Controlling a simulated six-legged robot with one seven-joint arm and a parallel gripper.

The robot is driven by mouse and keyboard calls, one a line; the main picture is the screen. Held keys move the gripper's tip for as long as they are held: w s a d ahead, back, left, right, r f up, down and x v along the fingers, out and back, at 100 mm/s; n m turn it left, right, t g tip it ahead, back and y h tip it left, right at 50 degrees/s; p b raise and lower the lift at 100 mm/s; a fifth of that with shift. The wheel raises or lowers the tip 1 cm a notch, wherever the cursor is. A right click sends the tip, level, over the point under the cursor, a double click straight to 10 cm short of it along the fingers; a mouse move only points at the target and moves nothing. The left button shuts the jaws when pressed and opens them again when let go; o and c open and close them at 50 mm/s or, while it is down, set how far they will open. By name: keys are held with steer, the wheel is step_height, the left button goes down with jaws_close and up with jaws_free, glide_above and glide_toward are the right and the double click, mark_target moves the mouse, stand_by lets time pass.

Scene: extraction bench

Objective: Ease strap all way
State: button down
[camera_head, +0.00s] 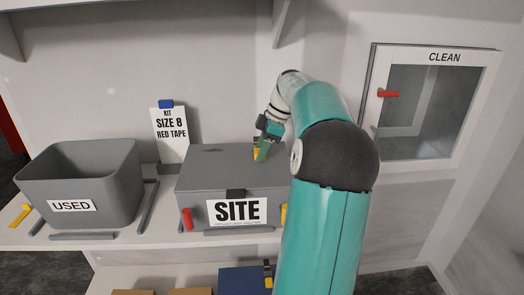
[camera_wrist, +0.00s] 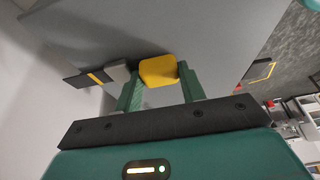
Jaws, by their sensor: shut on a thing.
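A grey lidded box labelled SITE (camera_head: 237,211) stands on the shelf. My gripper (camera_head: 262,152) is over the right rear part of the lid. In the wrist view my gripper (camera_wrist: 160,82) has its green fingers on either side of a yellow tab (camera_wrist: 159,70), shut on it. A grey block and a black strip with a yellow stripe (camera_wrist: 92,78) lie just left of the tab. Whether the tab belongs to the strap cannot be told. My arm hides the box's right side.
A grey USED bin (camera_head: 120,165) stands left. A card reading KIT SIZE 8 RED TAPE (camera_head: 171,142) stands behind the box. A red handle (camera_head: 187,219) is at the box's front left. A CLEAN cabinet (camera_head: 480,105) with a red latch hangs right. A blue item (camera_head: 240,280) lies below.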

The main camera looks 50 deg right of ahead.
steer(key=c, duration=0.8)
jaws_free()
steer(key=shift+c, duration=0.2)
steer(key=shift+s+a, duration=0.1)
